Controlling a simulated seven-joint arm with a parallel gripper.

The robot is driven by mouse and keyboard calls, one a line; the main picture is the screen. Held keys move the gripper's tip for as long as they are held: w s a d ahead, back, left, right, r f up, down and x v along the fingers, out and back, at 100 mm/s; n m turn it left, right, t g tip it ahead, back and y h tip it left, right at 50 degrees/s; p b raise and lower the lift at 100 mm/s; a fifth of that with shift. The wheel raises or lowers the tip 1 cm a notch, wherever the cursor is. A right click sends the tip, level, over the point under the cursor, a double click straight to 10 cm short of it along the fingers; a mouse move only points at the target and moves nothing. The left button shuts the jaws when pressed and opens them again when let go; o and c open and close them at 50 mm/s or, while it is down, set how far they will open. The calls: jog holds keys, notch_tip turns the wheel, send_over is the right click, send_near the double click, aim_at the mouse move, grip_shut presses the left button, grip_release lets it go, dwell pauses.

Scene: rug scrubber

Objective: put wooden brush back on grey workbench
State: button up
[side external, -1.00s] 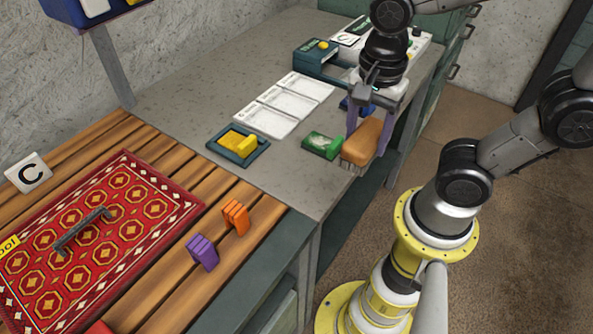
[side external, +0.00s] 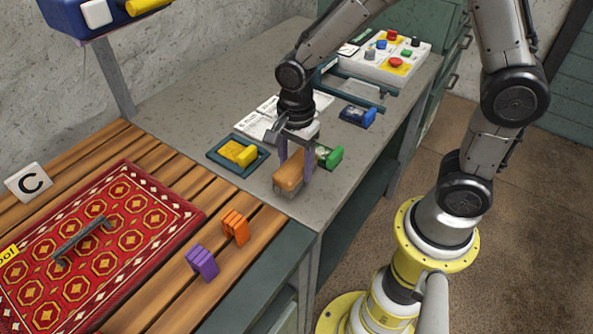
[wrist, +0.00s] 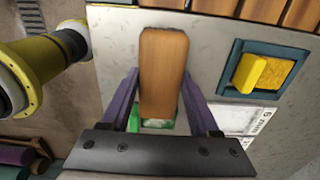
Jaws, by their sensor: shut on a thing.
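My gripper (side external: 296,165) is shut on the wooden brush (side external: 289,177), with its purple fingers on either side of the block. The brush is held bristles down over the front part of the grey workbench (side external: 200,105), near the slatted table. I cannot tell whether the bristles touch the bench. In the wrist view the brush (wrist: 163,65) lies lengthwise between the fingers, its wooden top facing the camera.
A teal tray with a yellow sponge (side external: 239,154) sits left of the brush. A green block (side external: 331,157) is close behind my gripper, and a blue one (side external: 357,116) farther back. Orange (side external: 235,226) and purple (side external: 202,261) pieces stand on the slats beside the red rug (side external: 120,250).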

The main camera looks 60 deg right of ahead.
aim_at(297, 163)
jog(key=shift+s+f, duration=0.1)
jog(key=shift+f, duration=1.05)
jog(key=shift+f, duration=0.15)
jog(key=o, duration=1.2)
notch_tip(297, 163, up, 12)
jog(key=shift+r, duration=0.15)
jog(key=s+d+r+n+t, duration=0.2)
jog(key=s+r+n, duration=0.1)
jog(key=s+n, duration=0.4)
jog(key=s+d+r+n+t, duration=0.3)
jog(key=s+n, duration=0.4)
jog(key=n, duration=0.4)
jog(key=shift+d+t, duration=0.25)
jog(key=shift+t, duration=0.05)
